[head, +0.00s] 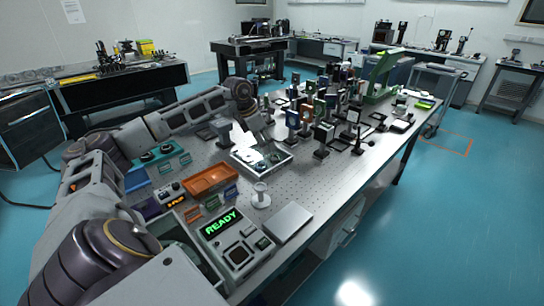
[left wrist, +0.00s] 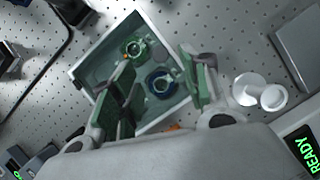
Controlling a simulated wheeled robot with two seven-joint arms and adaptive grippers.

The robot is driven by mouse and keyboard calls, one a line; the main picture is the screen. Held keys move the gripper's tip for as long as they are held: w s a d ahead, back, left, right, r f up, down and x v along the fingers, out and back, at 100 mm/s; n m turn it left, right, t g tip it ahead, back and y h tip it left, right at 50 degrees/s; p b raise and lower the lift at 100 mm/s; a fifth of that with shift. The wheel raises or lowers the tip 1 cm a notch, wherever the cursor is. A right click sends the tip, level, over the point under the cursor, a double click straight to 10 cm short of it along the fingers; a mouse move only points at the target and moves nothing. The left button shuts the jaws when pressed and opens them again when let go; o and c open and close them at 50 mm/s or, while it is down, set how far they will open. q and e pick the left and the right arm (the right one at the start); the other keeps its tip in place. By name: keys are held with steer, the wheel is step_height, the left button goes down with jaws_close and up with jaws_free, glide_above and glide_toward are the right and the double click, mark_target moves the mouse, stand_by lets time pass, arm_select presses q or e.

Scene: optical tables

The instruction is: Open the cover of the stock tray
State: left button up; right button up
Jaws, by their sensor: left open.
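The stock tray (head: 278,163) is a shallow pale-rimmed box on the perforated table, below my left gripper. In the left wrist view, the tray (left wrist: 98,48) holds a green ring-shaped part (left wrist: 136,50) and a blue ring-shaped part (left wrist: 160,84). A bright white patch lies over its left part in the head view; I cannot tell whether this is glare on a clear cover, nor how the cover stands. My left gripper (head: 248,133) is over the tray. In the left wrist view its fingers (left wrist: 158,82) are apart, with nothing seen between them but the tray. My right gripper is not in view.
An orange bin (head: 210,178), a white spool-shaped post (head: 261,195), a flat silver plate (head: 288,222) and a device reading READY (head: 228,237) are nearer on the table. Several optical mounts (head: 322,138) crowd the area to the right. Some bare tabletop (head: 318,182) lies in front.

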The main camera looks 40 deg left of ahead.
mark_target(274, 159)
arm_select(q)
steer(key=shift+x, duration=3.45)
steer(key=shift+c, duration=0.5)
jaws_close()
